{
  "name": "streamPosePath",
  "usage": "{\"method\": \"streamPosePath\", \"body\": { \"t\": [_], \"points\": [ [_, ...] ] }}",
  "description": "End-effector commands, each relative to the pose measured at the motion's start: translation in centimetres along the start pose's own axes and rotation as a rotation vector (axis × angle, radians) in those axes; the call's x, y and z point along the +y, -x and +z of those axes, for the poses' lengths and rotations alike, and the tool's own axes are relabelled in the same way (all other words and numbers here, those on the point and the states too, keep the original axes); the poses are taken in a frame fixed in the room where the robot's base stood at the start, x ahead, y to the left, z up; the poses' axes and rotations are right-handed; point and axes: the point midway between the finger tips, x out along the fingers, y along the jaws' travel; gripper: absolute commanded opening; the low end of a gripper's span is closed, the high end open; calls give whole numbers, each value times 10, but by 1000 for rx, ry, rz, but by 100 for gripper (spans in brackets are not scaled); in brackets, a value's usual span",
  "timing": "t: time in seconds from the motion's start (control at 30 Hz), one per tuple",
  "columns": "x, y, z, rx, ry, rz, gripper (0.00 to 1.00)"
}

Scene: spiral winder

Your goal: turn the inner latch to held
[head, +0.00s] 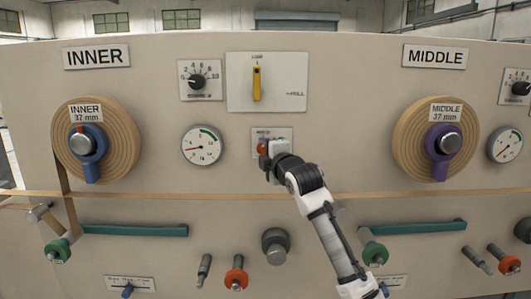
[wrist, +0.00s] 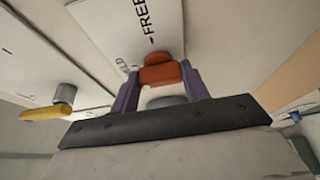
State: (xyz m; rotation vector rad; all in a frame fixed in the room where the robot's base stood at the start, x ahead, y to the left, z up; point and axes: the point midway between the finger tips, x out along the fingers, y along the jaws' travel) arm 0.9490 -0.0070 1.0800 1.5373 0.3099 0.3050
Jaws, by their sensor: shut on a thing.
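The inner latch is a small orange-red handle (head: 262,149) on a white label plate (head: 286,134) below the yellow lever, in the middle of the head view. In the wrist view the orange-red handle (wrist: 160,72) sits between the two purple fingers of my gripper (wrist: 160,85), which is shut on it. The plate (wrist: 110,30) there reads FREE beside the handle, and a second word ending in LD is partly cut off. In the head view my gripper (head: 270,150) covers much of the latch and plate, so I cannot tell which mark it points to.
A yellow lever (head: 257,84) stands upright on the panel above. A knob (head: 197,82) and a gauge (head: 203,145) are at left, beside the INNER roll (head: 121,142). The MIDDLE roll (head: 406,145) is at right. A tan strip runs across below my gripper.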

Motion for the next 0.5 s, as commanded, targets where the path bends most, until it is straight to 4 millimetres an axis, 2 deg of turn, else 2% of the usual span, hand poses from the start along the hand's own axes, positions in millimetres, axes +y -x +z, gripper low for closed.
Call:
{"method": "streamPosePath", "body": {
  "t": [0.33, 0.37, 0.5],
  "points": [
    [-1, 0, -1, 1, 6, -3, 23],
    [-1, 0, -1, 1, 6, -3, 48],
    [-1, 0, -1, 1, 5, -2, 66]
  ]
}}
